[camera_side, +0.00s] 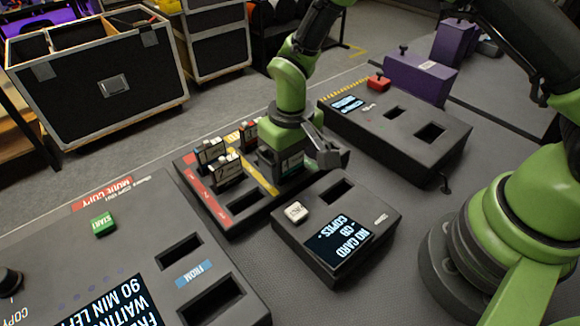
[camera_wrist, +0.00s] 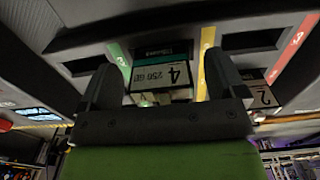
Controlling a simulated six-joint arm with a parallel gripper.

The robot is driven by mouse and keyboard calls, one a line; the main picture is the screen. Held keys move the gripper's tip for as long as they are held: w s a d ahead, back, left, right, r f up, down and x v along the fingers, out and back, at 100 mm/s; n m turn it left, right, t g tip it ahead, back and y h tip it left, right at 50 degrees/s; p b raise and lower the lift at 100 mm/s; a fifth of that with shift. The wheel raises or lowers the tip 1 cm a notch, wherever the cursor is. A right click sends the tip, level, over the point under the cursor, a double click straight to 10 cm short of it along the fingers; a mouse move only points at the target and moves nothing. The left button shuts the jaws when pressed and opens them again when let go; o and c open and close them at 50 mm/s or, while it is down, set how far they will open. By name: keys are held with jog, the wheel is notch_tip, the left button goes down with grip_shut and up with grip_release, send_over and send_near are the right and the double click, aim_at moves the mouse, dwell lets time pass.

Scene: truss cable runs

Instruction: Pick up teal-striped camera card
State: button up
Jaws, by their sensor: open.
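In the wrist view the teal-striped card (camera_wrist: 160,72), a pale card marked 4 and 250 GB with a dark teal band, shows between the two fingers of my gripper (camera_wrist: 163,85). The fingers are open, one on each side of it; whether either touches it cannot be told. In the side view my gripper (camera_side: 305,152) is low over the right end of the dark card holder (camera_side: 225,218).
Other cards (camera_side: 225,168) stand upright in the holder, left of my gripper. A second card (camera_wrist: 262,93) marked 2 is at the right in the wrist view.

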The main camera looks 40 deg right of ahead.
jog(key=shift+f, duration=0.6)
jog(key=c, duration=1)
jog(key=shift+r, duration=0.1)
